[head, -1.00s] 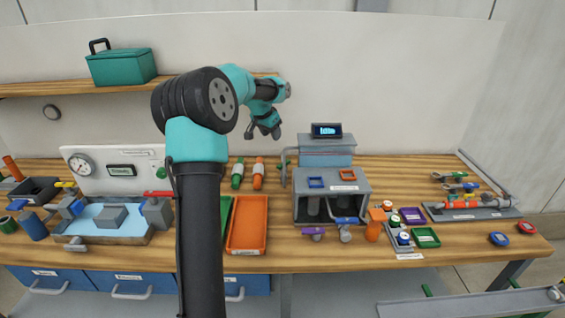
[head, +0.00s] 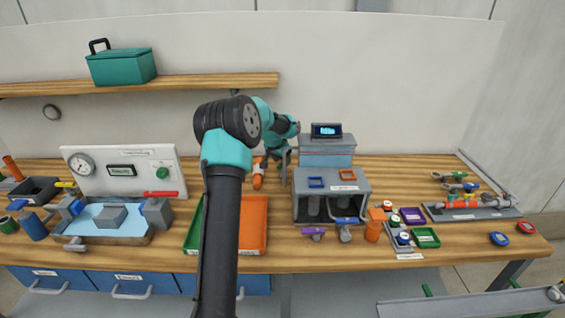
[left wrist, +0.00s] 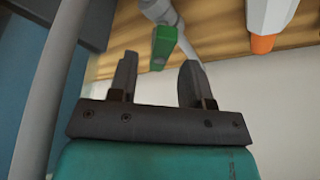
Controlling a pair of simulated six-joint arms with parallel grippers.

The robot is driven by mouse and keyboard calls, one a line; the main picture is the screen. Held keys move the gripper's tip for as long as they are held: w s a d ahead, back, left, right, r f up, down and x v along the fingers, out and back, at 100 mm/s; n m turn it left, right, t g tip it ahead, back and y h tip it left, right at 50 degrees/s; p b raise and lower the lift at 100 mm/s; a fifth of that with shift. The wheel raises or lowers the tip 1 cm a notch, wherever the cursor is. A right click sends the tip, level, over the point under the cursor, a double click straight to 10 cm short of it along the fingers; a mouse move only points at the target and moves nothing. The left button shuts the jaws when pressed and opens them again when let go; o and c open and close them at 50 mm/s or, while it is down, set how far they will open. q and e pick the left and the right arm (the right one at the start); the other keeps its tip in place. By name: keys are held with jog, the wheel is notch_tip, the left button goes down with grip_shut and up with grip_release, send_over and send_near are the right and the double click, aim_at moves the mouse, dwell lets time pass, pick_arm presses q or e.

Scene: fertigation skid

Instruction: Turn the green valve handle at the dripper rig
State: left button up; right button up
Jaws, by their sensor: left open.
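The dripper rig (head: 326,155) is a grey bench unit with a small blue display on top and a pipe at its left side. In the left wrist view the green valve handle (left wrist: 164,46) hangs from a bent grey pipe (left wrist: 188,45). It lies beyond my open jaws, roughly in line with the gap, and contact is not visible. In the head view the handle is hidden by my arm. My left gripper (head: 276,163) is open and empty, just left of the rig. It also shows in the left wrist view (left wrist: 158,64). My right gripper is not in view.
An orange bottle (head: 258,175) stands left of my gripper. Orange (head: 254,228) and green (head: 193,235) trays lie in front, partly behind my arm. A water basin (head: 105,218) stands at the left, a pipe assembly (head: 472,207) at the right.

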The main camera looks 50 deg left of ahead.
pick_arm(q)
jog(key=shift+x, duration=0.8)
jog(key=shift+c, duration=0.3)
grip_shut()
jog(key=shift+m, duration=0.3)
jog(key=m+h, duration=0.1)
jog(key=m, duration=0.1)
jog(key=m+h, duration=0.1)
jog(key=m, duration=0.1)
jog(key=shift+a+m, duration=0.2)
jog(key=shift+m, duration=0.1)
jog(key=shift+w+a+m+g+h, duration=0.1)
jog(key=shift+m+g+h, duration=0.25)
jog(key=shift+m, duration=0.8)
jog(key=shift+m+g+h, duration=0.15)
jog(key=shift+m+h, duration=0.3)
jog(key=shift+m, duration=0.7)
